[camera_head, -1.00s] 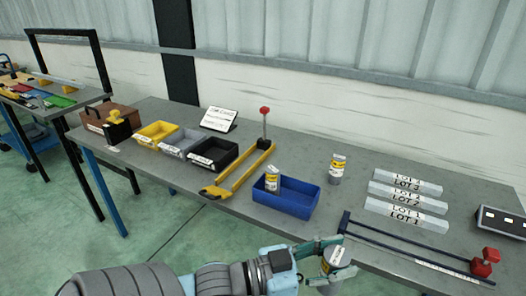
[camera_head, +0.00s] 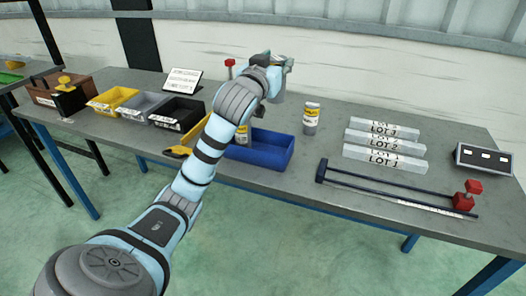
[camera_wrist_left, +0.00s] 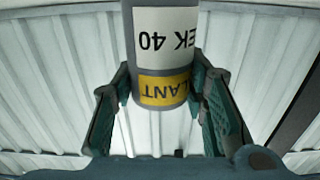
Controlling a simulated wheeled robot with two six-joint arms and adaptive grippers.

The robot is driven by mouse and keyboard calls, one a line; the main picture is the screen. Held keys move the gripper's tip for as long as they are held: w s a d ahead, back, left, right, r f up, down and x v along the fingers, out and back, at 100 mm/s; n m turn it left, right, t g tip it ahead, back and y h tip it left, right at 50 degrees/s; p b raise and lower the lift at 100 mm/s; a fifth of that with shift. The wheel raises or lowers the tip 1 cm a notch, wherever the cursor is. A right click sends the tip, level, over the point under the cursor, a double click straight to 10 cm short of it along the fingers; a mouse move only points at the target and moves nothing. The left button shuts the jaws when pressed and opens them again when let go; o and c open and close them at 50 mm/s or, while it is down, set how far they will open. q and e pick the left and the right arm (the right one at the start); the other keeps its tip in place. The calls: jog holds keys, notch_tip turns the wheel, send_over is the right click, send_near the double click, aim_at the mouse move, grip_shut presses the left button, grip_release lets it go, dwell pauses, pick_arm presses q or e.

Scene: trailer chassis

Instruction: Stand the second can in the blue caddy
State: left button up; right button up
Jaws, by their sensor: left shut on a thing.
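My left gripper (camera_head: 278,66) is raised over the table, above and behind the blue caddy (camera_head: 272,158). It is shut on a grey can (camera_wrist_left: 165,50) with white and yellow labels; in the left wrist view the teal fingers (camera_wrist_left: 160,90) press it from both sides. In the head view my gripper and wrist partly cover this can. Another can (camera_head: 243,137) stands in the left part of the caddy, partly hidden by my forearm. A third can (camera_head: 311,118) stands upright on the table, right of the caddy. My right gripper is not in view.
Yellow (camera_head: 112,101), grey (camera_head: 146,105) and black (camera_head: 178,113) bins stand left of my forearm. My forearm hides much of the yellow frame (camera_head: 178,151).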

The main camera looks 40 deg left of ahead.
pick_arm(q)
notch_tip(320, 180, down, 19)
jog(key=b, duration=0.6)
jog(key=o, duration=1)
jog(key=shift+c, duration=0.2)
jog(key=o, duration=0.4)
jog(key=shift+r, duration=0.1)
jog(key=p+v, duration=0.1)
jog(key=v, duration=1.1)
